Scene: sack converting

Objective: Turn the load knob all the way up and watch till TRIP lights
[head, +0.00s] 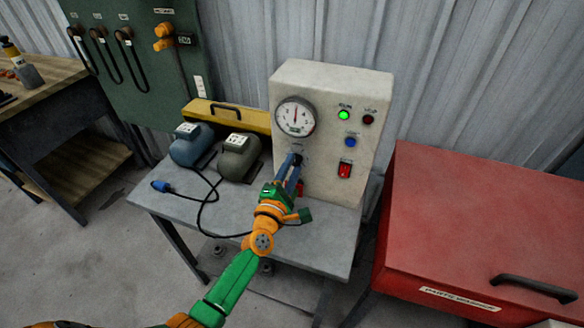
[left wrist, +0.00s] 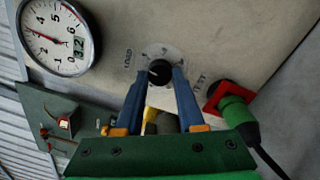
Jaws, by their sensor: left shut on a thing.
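The pale test box (head: 283,78) stands on a grey table. The load knob (left wrist: 159,70), black on a pale marked disc, sits between the blue fingers of my left gripper (left wrist: 159,78), which is shut on it. In the head view my left gripper (head: 297,160) hides the knob. The round gauge (head: 296,116) has its needle near the top of the dial; it also shows in the left wrist view (left wrist: 55,38). A green lamp (head: 344,115) is lit. The dark red lamp (head: 368,119) to its right is unlit; its label is too small to read surely. My right gripper is not in view.
A blue button (head: 351,141) and a red switch (head: 345,170) are right of the knob. A green plug (left wrist: 238,112) with a black cable sits at a red-framed socket. Two motors (head: 190,147) (head: 239,157) stand left; a red cabinet (head: 470,220) stands right.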

